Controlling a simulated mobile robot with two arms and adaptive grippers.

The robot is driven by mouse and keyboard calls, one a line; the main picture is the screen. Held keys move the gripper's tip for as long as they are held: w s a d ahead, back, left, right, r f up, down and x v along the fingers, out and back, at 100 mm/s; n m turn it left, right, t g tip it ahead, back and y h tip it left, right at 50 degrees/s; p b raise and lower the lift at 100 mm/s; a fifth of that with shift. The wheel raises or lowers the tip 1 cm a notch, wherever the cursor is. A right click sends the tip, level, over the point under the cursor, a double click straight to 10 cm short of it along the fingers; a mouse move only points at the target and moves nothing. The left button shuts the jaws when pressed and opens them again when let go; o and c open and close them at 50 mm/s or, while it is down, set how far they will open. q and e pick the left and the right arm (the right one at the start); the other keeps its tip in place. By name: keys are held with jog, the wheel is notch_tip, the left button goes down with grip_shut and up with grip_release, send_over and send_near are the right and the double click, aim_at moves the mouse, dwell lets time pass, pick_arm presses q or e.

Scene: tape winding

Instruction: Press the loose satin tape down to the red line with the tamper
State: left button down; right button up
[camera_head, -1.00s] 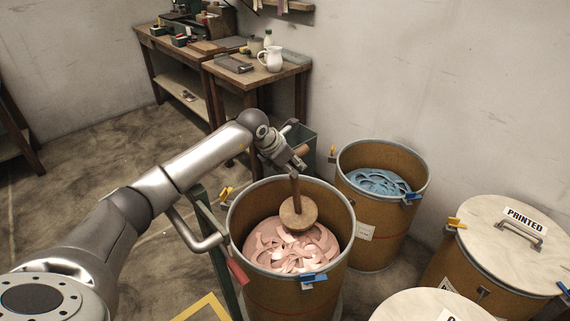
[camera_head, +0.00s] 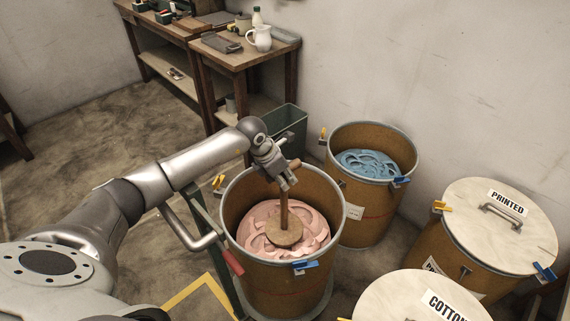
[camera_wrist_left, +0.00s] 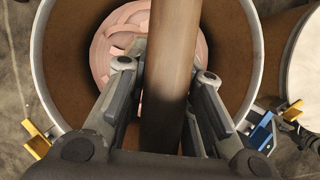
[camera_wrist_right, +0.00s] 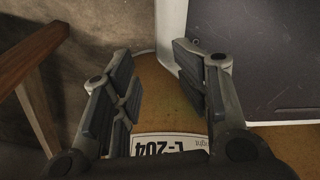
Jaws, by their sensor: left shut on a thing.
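The loose pink satin tape (camera_head: 318,225) lies coiled inside the near open brown drum (camera_head: 336,197). My left gripper (camera_head: 288,181) is shut on the wooden handle of the tamper (camera_head: 284,232), above the drum. The tamper stands nearly upright, its round wooden disc over the middle of the tape and seemingly touching it. I cannot make out a red line inside the drum. My right gripper (camera_wrist_right: 155,78) shows only in the right wrist view, open and empty.
A drum of blue tape (camera_head: 366,163) stands behind. Lidded drums marked PRINTED (camera_head: 485,235) and COTTON (camera_head: 400,300) stand at the right. Yellow and blue clips (camera_head: 304,265) stick out from the rims. A wooden table (camera_head: 235,55) with a white jug stands at the back.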

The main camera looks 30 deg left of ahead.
pick_arm(q)
notch_tip(320, 180, up, 2)
jog(key=p, duration=0.3)
jog(key=shift+w+a, duration=0.1)
jog(key=shift+a, duration=0.05)
jog(key=shift+r+p, duration=2.75)
jog(key=shift+r, duration=1.95)
pick_arm(e)
notch_tip(320, 180, up, 9)
jog(key=shift+a+f, duration=0.15)
jog(key=shift+a, duration=0.05)
